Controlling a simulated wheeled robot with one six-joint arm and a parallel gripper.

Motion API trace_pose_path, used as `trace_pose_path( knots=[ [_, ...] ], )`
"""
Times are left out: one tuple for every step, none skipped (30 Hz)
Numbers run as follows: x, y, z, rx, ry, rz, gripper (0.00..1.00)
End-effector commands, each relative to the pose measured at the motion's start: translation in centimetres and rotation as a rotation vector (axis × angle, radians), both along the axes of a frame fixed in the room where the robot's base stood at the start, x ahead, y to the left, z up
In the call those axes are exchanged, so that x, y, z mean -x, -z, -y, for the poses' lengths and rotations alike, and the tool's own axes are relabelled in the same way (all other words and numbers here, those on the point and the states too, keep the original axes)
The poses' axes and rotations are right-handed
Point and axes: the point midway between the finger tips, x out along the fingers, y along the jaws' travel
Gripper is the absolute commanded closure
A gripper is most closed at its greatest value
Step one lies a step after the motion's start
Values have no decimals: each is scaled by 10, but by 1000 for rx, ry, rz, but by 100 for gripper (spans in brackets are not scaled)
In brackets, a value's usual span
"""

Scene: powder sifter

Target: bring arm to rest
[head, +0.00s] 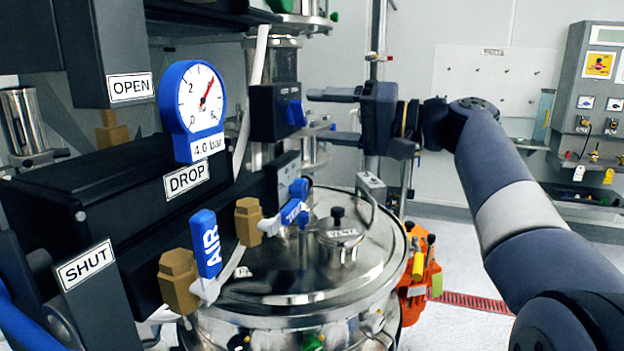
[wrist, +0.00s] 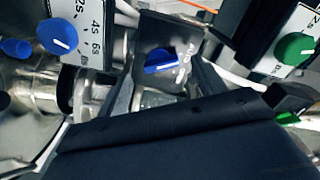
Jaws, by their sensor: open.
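My arm reaches in from the right in the head view. My gripper (head: 322,117) is open and empty, with its two dark fingers apart and pointing left. It faces a black box (head: 270,112) with a blue knob (head: 295,113), and a gap shows between the fingertips and the knob. In the wrist view the same blue knob (wrist: 160,61) appears ahead, on its dark box, with the dark gripper body filling the lower part. The knob's label is only partly readable.
A steel vessel (head: 300,280) with a shiny lid stands below my gripper. A blue AIR handle (head: 206,245) and a pressure gauge (head: 193,105) marked 4.0 bar are at the left. A grey panel (head: 590,90) stands at the right.

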Motion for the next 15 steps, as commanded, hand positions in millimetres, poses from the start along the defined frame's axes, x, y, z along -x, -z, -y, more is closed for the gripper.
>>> trace_pose_path(
  knots=[
    [3,1,11,-1,5,0,34],
    [5,1,16,-1,5,0,34],
    [7,1,23,0,6,0,34],
    [9,1,28,0,5,0,34],
    [11,1,33,0,6,-1,34],
    [13,1,40,0,5,-1,34],
    [15,1,45,-1,5,-1,34],
    [17,1,49,-1,4,-1,34],
    [19,1,55,-1,5,-1,34],
    [21,1,60,-1,4,-1,34],
    [22,1,64,-1,4,-1,34],
    [24,1,70,0,5,-1,34],
    [26,1,74,0,4,-1,34],
    [28,1,78,-1,4,-1,34],
    [27,0,73,0,-2,-1,34]
  ],
)
